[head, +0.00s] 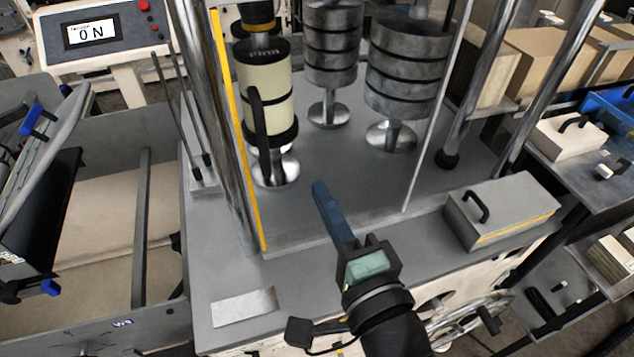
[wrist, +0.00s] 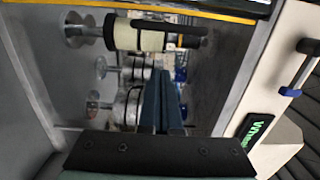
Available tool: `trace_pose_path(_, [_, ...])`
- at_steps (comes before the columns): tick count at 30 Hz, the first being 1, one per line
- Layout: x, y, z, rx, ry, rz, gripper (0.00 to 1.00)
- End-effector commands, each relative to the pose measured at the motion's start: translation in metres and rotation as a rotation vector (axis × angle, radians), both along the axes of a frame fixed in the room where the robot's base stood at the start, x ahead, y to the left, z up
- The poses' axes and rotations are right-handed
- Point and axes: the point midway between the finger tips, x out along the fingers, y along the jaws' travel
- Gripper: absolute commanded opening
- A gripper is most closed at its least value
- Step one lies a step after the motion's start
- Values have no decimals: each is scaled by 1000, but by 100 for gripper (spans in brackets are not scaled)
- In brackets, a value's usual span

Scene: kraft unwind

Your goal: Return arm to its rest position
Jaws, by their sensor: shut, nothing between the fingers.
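My gripper (head: 325,200) is in the lower middle of the head view, above the front of the grey machine deck. Its blue fingers are together, with nothing between them. In the wrist view the closed fingers (wrist: 163,100) extend up the middle of the picture. The rest of my arm runs out of the head view at the bottom edge.
A cream cylinder (head: 264,85) with a black handle and stacked grey weights (head: 405,70) stand behind my gripper. A metal post (head: 225,120) rises left of it. A grey handled box (head: 500,210) lies to the right. A display reading "0 N" (head: 95,32) is at upper left.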

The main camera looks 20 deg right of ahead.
Motion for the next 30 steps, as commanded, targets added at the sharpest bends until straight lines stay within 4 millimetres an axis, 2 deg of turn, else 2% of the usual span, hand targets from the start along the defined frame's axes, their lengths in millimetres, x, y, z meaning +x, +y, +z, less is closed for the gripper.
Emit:
trace_pose_path(3, [-13, -2, -2, 0, 0, -3, 0])
trace_pose_path(10, [-18, -2, 2, -6, -3, -2, 0])
trace_pose_path(14, [-3, 5, 28, -155, -65, -6, 0])
trace_pose_path(17, [15, 18, 73, -392, -172, -34, 0])
trace_pose_path(20, [26, 37, 135, -680, -313, -106, 0])
trace_pose_path(21, [27, 46, 161, -790, -370, -147, 0])
trace_pose_path(23, [25, 58, 199, -945, -452, -222, 0])
trace_pose_path(24, [20, 66, 224, -1038, -502, -280, 0])
trace_pose_path(27, [3, 83, 278, -1227, -605, -428, 0])
trace_pose_path(30, [-15, 93, 316, -1354, -667, -561, 0])
